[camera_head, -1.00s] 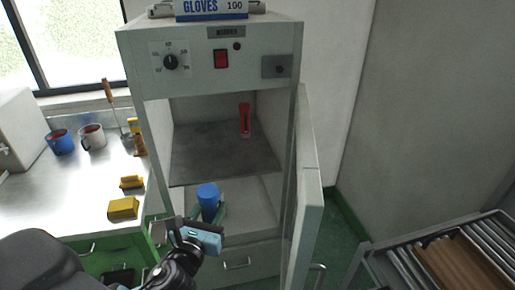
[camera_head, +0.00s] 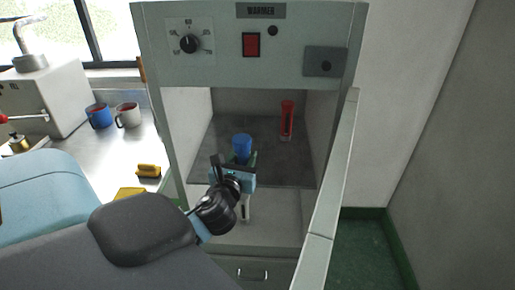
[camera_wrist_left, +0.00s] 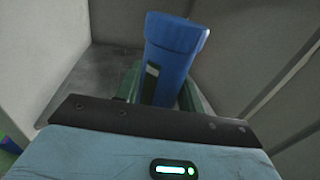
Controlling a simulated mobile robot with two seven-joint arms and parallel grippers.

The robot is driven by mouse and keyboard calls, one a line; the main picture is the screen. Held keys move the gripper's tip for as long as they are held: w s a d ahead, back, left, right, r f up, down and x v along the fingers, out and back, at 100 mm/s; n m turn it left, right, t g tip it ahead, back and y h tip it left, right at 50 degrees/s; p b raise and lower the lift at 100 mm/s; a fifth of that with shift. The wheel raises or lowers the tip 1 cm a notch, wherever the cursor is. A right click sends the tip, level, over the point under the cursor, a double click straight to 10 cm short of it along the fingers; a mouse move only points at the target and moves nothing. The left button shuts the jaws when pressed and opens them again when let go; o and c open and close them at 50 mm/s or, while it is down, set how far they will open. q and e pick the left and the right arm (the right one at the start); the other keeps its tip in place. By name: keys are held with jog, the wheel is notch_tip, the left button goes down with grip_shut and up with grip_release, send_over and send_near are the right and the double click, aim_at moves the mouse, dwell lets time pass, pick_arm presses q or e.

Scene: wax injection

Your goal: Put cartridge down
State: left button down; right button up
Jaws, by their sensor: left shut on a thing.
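A blue cartridge (camera_head: 242,146) is held upright in my left gripper (camera_head: 240,162), in the opening of the warmer cabinet (camera_head: 180,75). In the left wrist view the blue cartridge (camera_wrist_left: 172,62) stands between the green fingers (camera_wrist_left: 160,92), with a pale window strip on its side. Its lower end is hidden by the gripper. Behind it is the grey upper shelf (camera_head: 215,135); I cannot tell whether the cartridge touches it. A red cartridge (camera_head: 287,120) stands on that shelf to the right. My right gripper is not in view.
The cabinet door (camera_head: 335,190) stands open on the right. The left cabinet wall is close to my arm. Two mugs, one blue (camera_head: 99,116) and one white (camera_head: 128,115), and a yellow block (camera_head: 148,171) are on the counter at left. Shelf room is clear left of the red cartridge.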

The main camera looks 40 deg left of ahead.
pick_arm(q)
jog(key=w+a+f+b, duration=0.1)
jog(key=w+a+f, duration=0.1)
jog(key=w, duration=0.5)
jog(key=w+a+f+b, duration=0.1)
jog(key=w+a+f, duration=0.1)
jog(key=w+a, duration=0.3)
jog(key=shift+w+f, duration=0.4)
jog(key=shift+w, duration=0.6)
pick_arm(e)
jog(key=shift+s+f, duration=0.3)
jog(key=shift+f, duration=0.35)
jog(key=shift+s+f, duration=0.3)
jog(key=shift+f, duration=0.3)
pick_arm(q)
jog(key=shift+f, duration=0.15)
jog(key=c, duration=0.9)
grip_release()
